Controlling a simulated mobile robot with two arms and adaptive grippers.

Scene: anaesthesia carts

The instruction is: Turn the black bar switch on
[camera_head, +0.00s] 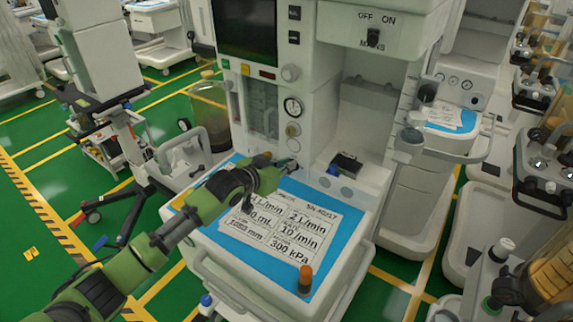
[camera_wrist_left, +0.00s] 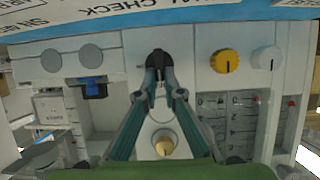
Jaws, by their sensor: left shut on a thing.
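The pale anaesthesia cart stands in the middle of the head view. My left gripper (camera_head: 291,166) reaches over its worktop to the upright panel behind. In the left wrist view my left gripper (camera_wrist_left: 160,78) has its fingers closed together on a small black bar switch (camera_wrist_left: 158,58) on the pale panel. The fingers hide part of this switch, and its setting cannot be read. Another black switch (camera_head: 373,38) sits higher on the cart, under OFF and ON and above the word MAINS. My right gripper is not in view.
A blue knob (camera_wrist_left: 95,89) and a yellow dial (camera_wrist_left: 225,61) flank the fingers. The blue worktop (camera_head: 245,262) bears a printed sheet (camera_head: 270,232) and an orange-topped bottle (camera_head: 305,279). A container (camera_head: 210,112) stands left of the cart. More carts stand at the right.

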